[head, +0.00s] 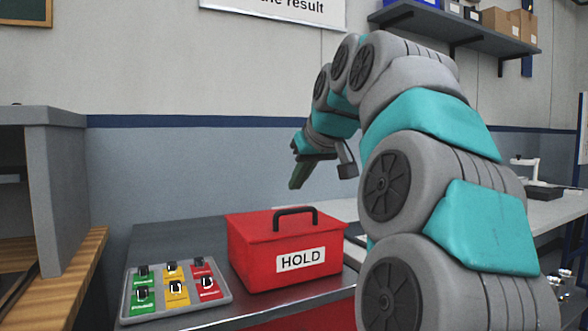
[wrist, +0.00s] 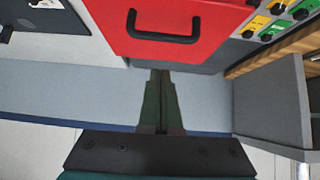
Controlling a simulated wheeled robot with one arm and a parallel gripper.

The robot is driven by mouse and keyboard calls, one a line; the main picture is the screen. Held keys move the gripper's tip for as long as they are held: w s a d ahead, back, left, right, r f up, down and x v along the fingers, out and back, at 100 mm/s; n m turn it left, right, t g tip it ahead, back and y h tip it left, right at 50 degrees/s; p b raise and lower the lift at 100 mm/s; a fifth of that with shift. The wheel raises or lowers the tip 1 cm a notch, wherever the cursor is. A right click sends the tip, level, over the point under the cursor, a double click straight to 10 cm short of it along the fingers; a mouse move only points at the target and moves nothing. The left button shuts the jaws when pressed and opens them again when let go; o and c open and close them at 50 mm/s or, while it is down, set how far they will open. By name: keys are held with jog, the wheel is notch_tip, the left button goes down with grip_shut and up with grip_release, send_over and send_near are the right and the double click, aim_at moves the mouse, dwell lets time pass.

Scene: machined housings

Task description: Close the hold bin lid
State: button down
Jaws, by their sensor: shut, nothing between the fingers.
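The red hold bin (head: 250,262) stands on the dark grey counter, with a white "HOLD" label on its front. Its red lid (head: 250,223) with a black arched handle (head: 295,212) lies flat on top and looks closed, with no gap visible. My gripper (head: 297,186) is up behind and above the bin, pointing down, clear of the lid. In the wrist view the lid (wrist: 200,45) and its handle (wrist: 162,36) fill the top middle, beyond the fingertips. My gripper (wrist: 161,74) is shut and empty there.
A grey tray (head: 128,309) with several green, yellow and red blocks with black knobs sits left of the bin. A grey cabinet (head: 60,170) and wooden worktop (head: 70,270) are further left. A wall shelf (head: 470,25) with boxes hangs upper right.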

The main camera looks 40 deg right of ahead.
aim_at(302, 232)
jog(key=shift+f, duration=0.45)
jog(key=shift+s+f+t+b, duration=0.2)
jog(key=shift+f+t+b, duration=0.1)
jog(key=shift+f+b, duration=0.75)
jog(key=f+b, duration=0.1)
jog(key=b, duration=0.1)
jog(key=s+t+b, duration=0.1)
jog(key=b, duration=0.1)
jog(key=shift+a+f+h, duration=0.15)
jog(key=shift+f+h, duration=0.15)
jog(key=shift+f, duration=0.05)
jog(key=shift+r, duration=0.2)
jog(key=shift+r, duration=0.35)
jog(key=w+r+p+v, duration=0.1)
jog(key=p+v, duration=0.1)
jog(key=v, duration=1)
jog(key=shift+r, duration=0.5)
